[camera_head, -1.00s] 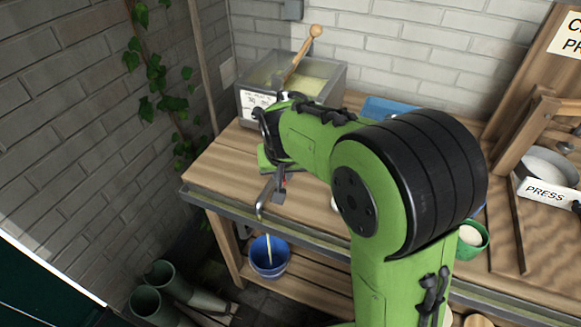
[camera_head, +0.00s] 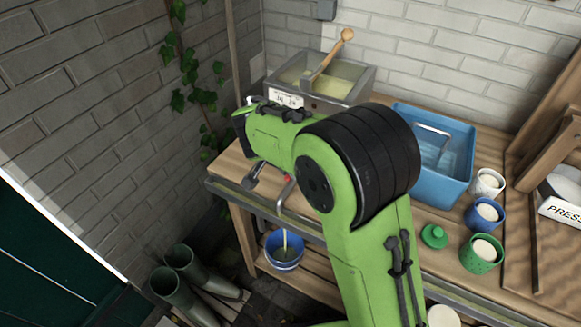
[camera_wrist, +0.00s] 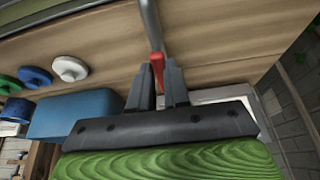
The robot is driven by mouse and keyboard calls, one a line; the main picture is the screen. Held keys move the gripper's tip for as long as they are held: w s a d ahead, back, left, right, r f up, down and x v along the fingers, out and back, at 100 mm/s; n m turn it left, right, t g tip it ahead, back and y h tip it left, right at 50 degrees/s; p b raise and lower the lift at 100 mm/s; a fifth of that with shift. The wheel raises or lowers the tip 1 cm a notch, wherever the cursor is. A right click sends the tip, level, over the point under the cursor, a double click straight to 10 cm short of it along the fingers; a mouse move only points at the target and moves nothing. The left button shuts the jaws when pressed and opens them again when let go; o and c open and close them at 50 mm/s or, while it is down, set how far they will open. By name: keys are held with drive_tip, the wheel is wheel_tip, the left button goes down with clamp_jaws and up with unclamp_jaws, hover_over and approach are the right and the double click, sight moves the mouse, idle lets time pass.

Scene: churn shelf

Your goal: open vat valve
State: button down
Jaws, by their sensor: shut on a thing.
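The vat (camera_head: 318,105) is a grey metal tank of pale yellow liquid with a white label on its front. Its grey spout (camera_head: 282,198) sticks out past the table's front edge, with a red valve handle (camera_head: 287,179) on it. Pale liquid runs down into a blue bucket (camera_head: 285,262) below. In the wrist view my gripper (camera_wrist: 158,78) is shut on the red valve handle (camera_wrist: 157,62), with the grey pipe (camera_wrist: 150,25) just beyond. My arm hides part of the vat's front in the head view.
A blue tub (camera_head: 430,180) stands right of the vat. Several small cups, including a green one (camera_head: 481,255), and a green lid (camera_head: 434,237) sit on the wooden table. Boots (camera_head: 180,285) stand on the floor at left, near the brick wall.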

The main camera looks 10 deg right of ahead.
idle(0.3)
drive_tip(key=c, duration=1.1)
unclamp_jaws()
drive_tip(key=p+v, duration=0.5)
drive_tip(key=v, duration=1)
drive_tip(key=shift+s+a+r, duration=0.1)
drive_tip(key=shift+a+r, duration=0.05)
drive_tip(key=shift+r, duration=0.2)
